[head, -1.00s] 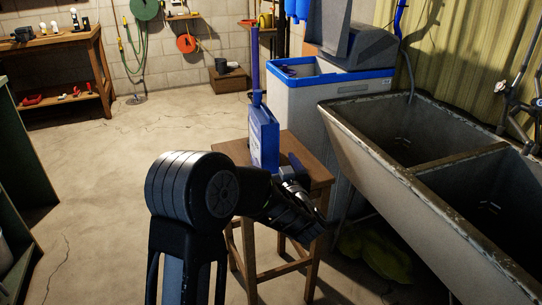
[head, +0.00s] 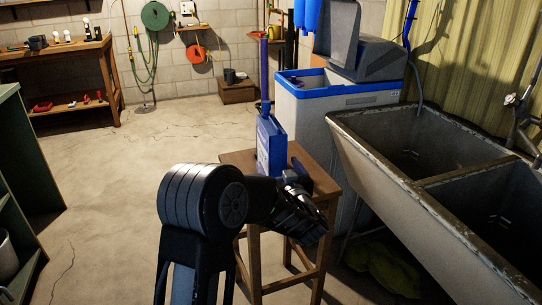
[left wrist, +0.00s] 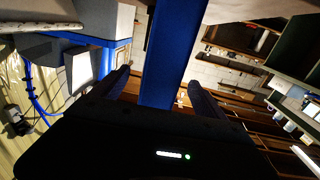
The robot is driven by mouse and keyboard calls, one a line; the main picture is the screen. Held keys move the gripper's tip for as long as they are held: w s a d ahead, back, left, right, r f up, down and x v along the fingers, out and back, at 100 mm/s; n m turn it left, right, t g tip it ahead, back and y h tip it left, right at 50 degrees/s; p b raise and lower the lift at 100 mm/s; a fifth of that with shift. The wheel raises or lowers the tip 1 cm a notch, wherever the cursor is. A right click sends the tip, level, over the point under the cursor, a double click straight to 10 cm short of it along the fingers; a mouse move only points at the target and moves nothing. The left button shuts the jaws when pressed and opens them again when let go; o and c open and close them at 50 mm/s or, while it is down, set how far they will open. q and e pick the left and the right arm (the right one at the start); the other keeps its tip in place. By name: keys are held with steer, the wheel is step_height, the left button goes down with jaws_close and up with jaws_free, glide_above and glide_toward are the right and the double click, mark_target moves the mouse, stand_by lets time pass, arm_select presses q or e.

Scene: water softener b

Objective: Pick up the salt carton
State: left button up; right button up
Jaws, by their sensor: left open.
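The salt carton, a blue upright box (head: 271,147), stands on a small wooden stool (head: 238,158) in the head view. A thin blue upright piece rises above it. My left gripper (head: 298,177) is low beside the carton's right side, partly hidden by its own wrist. In the left wrist view, a broad blue face of the carton (left wrist: 172,50) lies between the two dark fingers (left wrist: 163,88), which are apart and open. Whether a finger touches the carton cannot be told. My right gripper is not in view.
A grey-and-blue water softener tank (head: 340,110) stands behind the stool. A double concrete sink (head: 365,165) is close on the right. A green shelf unit (head: 20,190) stands at the left, and a wooden workbench (head: 75,48) is at the back left. The floor left of the stool is clear.

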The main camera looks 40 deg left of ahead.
arm_select(q)
steer(key=x, duration=0.5)
steer(key=shift+f, duration=0.15)
steer(key=shift+c, duration=0.5)
jaws_close()
stand_by(0.9)
